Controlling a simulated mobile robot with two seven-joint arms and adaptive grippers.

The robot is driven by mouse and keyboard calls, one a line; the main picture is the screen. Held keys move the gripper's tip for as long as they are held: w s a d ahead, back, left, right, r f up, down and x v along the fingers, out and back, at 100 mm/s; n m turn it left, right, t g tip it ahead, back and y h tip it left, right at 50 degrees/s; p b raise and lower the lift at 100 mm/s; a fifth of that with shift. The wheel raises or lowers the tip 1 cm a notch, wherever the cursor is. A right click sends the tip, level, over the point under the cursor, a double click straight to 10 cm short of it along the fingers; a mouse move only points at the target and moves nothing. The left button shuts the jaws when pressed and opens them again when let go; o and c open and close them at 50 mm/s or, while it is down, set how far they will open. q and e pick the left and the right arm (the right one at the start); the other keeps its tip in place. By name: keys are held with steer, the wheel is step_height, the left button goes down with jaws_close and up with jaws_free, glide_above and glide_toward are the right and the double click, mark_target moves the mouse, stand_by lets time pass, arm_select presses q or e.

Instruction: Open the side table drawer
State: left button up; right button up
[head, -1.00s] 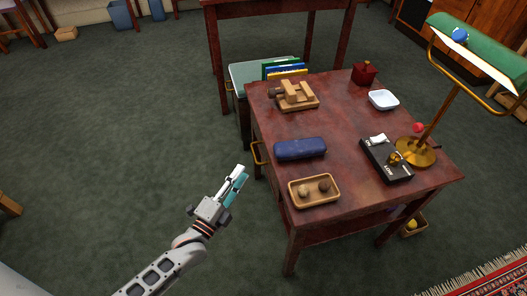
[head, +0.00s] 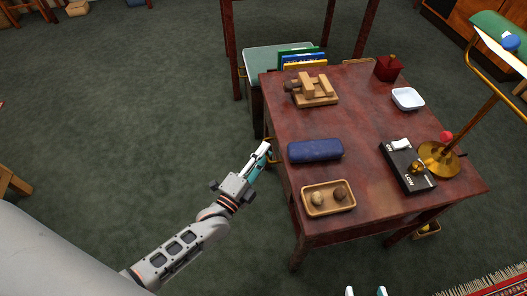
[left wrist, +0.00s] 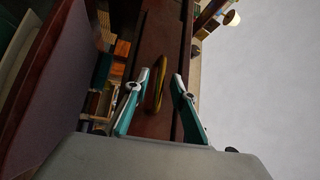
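The side table (head: 350,120) is dark red-brown wood. Its drawer front is hidden below the left edge in the head view; a bit of brass handle (head: 267,145) shows there, and no drawer box sticks out. In the left wrist view the brass handle (left wrist: 155,84) stands out from a brown wooden front (left wrist: 158,40). My left gripper (head: 264,152) is at the table's left side. Its teal fingers (left wrist: 158,88) are open, one on each side of the handle, with gaps visible. My right gripper (head: 365,292) shows only its two separated fingertips at the bottom edge.
On the table are a blue case (head: 315,150), a wooden tray with two round things (head: 328,209), a wooden block model (head: 315,100), a white dish (head: 408,97) and a brass lamp (head: 438,160).

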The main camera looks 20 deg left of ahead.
arm_select(q)
jaws_close()
arm_select(e)
steer(key=shift+s, duration=0.1)
arm_select(q)
steer(key=s+a+p, duration=0.1)
steer(key=s+a, duration=0.5)
steer(key=a, duration=0.3)
steer(key=s+a, duration=0.6)
steer(key=a, duration=0.3)
steer(key=shift+s+a+p, duration=0.15)
steer(key=shift+p, duration=0.2)
arm_select(e)
steer(key=shift+s+d+f+g, duration=0.15)
steer(key=shift+d+f, duration=0.1)
steer(key=shift+d, duration=0.15)
steer(key=shift+s+d+f+g, duration=0.15)
steer(key=shift+d+f, duration=0.1)
steer(key=shift+d, duration=0.15)
steer(key=shift+w+r, duration=0.1)
